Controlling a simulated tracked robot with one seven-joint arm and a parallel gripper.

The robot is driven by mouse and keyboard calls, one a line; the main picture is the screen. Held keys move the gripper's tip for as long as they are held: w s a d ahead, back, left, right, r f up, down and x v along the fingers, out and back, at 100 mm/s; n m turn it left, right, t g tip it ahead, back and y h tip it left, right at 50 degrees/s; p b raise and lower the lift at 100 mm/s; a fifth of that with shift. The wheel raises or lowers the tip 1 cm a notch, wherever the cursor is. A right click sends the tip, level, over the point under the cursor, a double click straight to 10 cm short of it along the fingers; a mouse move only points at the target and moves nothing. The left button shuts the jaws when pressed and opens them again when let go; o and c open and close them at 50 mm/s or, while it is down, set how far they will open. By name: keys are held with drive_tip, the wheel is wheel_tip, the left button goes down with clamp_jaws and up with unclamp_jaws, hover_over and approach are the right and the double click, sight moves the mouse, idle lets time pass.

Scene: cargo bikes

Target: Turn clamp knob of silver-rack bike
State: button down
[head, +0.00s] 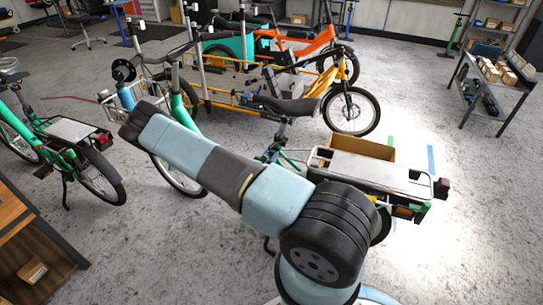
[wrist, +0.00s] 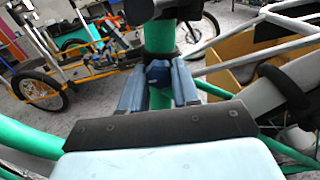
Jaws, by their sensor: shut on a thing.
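The silver-rack bike has a flat silver rack (head: 370,172) over its rear wheel and a black saddle (head: 285,105). In the wrist view its thick green tube (wrist: 160,38) stands upright just ahead of my gripper (wrist: 158,88). A dark blue clamp knob (wrist: 157,72) sits against this tube, between the two blue fingers. The fingers are closed on the knob, one on each side. In the head view my arm crosses in front of the bike, and the gripper and knob are hidden.
A cardboard box (head: 362,148) stands beside the rack. A green bike (head: 70,140) stands at the left, and orange and yellow cargo bikes (head: 310,50) stand behind. A metal shelf cart (head: 492,85) is at the right. Open floor lies at the lower right.

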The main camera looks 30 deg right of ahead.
drive_tip(key=c, duration=1.9)
unclamp_jaws()
drive_tip(key=shift+w+r+m, duration=0.1)
drive_tip(key=shift+m, duration=0.2)
drive_tip(key=shift+o, duration=0.2)
drive_tip(key=shift+m, duration=0.3)
drive_tip(key=m, duration=0.6)
drive_tip(key=shift+m, duration=0.3)
drive_tip(key=o, duration=1.1)
drive_tip(key=shift+c, duration=0.2)
drive_tip(key=shift+a, duration=0.1)
